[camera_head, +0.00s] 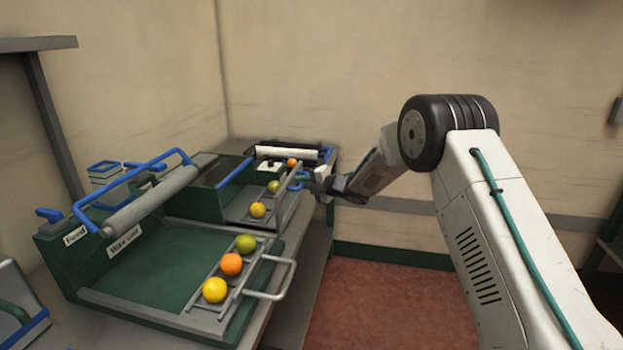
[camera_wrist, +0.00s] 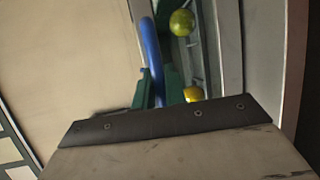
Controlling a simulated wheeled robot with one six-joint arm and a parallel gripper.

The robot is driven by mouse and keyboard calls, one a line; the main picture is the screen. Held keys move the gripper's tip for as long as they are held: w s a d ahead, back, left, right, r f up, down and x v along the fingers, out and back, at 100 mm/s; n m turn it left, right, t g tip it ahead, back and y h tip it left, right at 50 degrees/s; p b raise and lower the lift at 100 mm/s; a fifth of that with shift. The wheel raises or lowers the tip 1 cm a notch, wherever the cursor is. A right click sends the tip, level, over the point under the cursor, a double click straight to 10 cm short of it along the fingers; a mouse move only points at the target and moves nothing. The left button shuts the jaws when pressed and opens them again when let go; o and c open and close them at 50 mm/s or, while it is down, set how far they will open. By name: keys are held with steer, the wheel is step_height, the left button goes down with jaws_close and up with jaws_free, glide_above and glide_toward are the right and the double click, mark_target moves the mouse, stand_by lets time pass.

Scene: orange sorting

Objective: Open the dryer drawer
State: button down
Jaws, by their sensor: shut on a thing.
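The dryer drawer (camera_head: 287,207) is a grey tray with an orange, a green and a yellow fruit in a row. It sticks out from the front of the dark green dryer (camera_head: 196,203). Its blue handle (camera_head: 298,176) is at the drawer's far end. My gripper (camera_head: 309,178) is at this handle. In the wrist view the blue handle (camera_wrist: 151,48) runs down between the green fingertips (camera_wrist: 159,86), which are shut on it. The drawer's grey wall (camera_wrist: 229,50) and two of the fruits also show there. The lower end of the handle is hidden by the gripper.
The nearer machine, labelled "Feed" and "Wax unit" (camera_head: 124,243), has a blue bar, a roller and a tray of three fruits with a grey handle (camera_head: 283,279). A grey shelf (camera_head: 37,44) stands at left. The red floor (camera_head: 365,300) is clear below my arm.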

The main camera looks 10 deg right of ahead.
steer(key=shift+s+d, duration=0.1)
steer(key=shift+d, duration=0.55)
steer(key=c, duration=1.5)
jaws_free()
steer(key=shift+d, duration=0.1)
steer(key=shift+o, duration=0.2)
steer(key=v, duration=0.7)
steer(key=shift+s+d, duration=0.25)
steer(key=shift+r, duration=0.1)
